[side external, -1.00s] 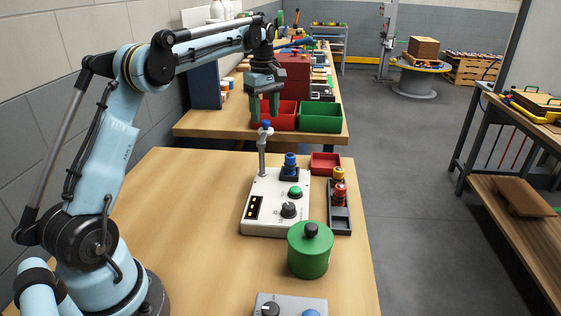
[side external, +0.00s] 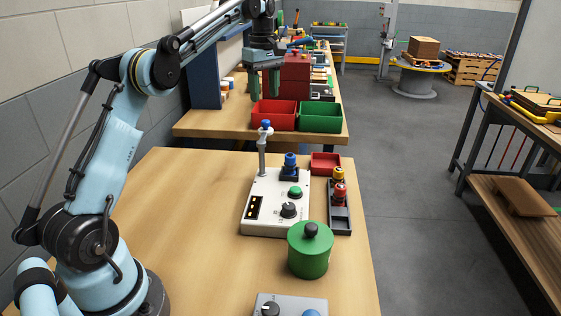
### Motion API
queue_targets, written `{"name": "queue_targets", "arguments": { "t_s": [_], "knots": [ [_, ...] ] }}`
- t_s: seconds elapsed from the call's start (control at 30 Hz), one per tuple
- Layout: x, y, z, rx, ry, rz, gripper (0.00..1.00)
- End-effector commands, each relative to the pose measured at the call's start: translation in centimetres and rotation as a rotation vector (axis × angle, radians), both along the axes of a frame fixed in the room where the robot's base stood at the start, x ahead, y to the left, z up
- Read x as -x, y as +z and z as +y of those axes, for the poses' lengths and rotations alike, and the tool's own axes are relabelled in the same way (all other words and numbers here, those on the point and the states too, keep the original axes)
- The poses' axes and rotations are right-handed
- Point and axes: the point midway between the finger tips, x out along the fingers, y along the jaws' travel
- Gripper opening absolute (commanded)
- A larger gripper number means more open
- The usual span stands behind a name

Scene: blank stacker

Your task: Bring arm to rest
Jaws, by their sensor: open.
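My gripper (side external: 264,84) hangs fingers down, open and empty, above the near table's far part. In the picture it is above the blue-topped metal post (side external: 262,150) and in front of the red bin. My light blue arm rises from the left of the table and reaches over to it. The cream control box (side external: 262,213) stands below, with a green button, a black knob and a blue piece on its top. A dark tray (side external: 341,221) beside the box holds a yellow piece (side external: 338,173) and a red piece (side external: 339,192).
A green lidded canister (side external: 310,258) stands in front of the box, and a grey control unit (side external: 290,307) is at the bottom edge. A small red tray (side external: 325,162) is behind. Red (side external: 274,113) and green (side external: 320,117) bins are on the far bench. The table's left half is clear.

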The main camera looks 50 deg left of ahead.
Motion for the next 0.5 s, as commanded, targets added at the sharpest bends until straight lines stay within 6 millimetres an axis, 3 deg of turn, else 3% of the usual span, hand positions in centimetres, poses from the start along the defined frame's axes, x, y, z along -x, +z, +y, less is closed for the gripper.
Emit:
{"name": "queue_targets", "arguments": {
  "t_s": [0.27,0.5],
  "knots": [
    [0.9,1.9,-4.6,-0.048,-0.261,-0.088,0.53],
    [3.7,2.3,-9.8,-0.123,-0.576,-0.192,0.53]
  ]
}}
